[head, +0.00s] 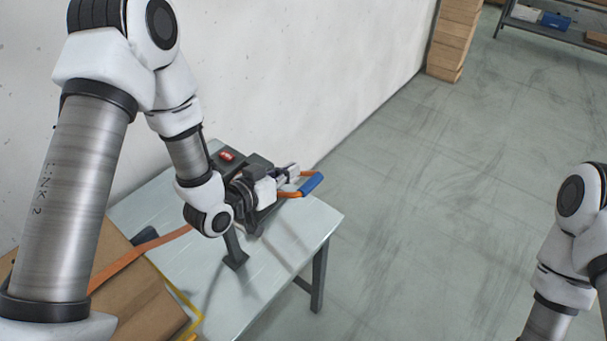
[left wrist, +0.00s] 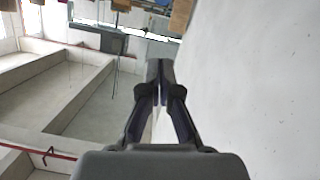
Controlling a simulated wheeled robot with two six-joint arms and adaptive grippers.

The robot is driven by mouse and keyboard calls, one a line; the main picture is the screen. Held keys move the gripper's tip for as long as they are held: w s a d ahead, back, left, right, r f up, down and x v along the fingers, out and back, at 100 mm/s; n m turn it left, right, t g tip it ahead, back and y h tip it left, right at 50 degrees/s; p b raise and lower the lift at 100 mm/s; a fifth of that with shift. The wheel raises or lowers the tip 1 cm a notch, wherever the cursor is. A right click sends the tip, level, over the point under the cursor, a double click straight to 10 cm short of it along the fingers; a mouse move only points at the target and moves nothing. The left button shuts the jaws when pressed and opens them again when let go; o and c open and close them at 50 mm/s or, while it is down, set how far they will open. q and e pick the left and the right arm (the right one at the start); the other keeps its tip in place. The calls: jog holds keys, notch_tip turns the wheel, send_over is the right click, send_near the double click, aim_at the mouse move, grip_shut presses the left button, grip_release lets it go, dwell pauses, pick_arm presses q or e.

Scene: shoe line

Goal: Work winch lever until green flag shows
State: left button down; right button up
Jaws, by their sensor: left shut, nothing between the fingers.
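The winch is a dark unit (head: 258,161) on a pale table, partly hidden behind my left wrist and gripper. Its lever has an orange frame and a blue grip (head: 312,184) that sticks out to the right. A small red marker (head: 226,156) shows on the dark housing; I see no green. My left gripper (head: 292,172) is shut and empty, level beside the lever's orange frame; I cannot tell whether it touches. In the left wrist view its dark fingers (left wrist: 160,75) are together, and neither winch nor lever shows there. My right gripper is out of view.
An orange strap (head: 140,248) runs left from the winch over a cardboard box (head: 130,300). A white wall (head: 300,70) stands close behind the table (head: 322,222). Cardboard boxes (head: 455,35) and a shelf (head: 548,28) are far back. Floor to the right is clear.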

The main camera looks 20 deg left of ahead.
aim_at(303, 186)
pick_arm(q)
jog(key=p+x, duration=0.1)
jog(key=x, duration=0.3)
jog(key=shift+r, duration=0.2)
jog(key=f, duration=0.1)
jog(key=f+p, duration=0.1)
jog(key=f, duration=0.2)
jog(key=shift+s+d+f, duration=0.15)
jog(key=shift+d, duration=0.15)
jog(key=shift+f, duration=0.15)
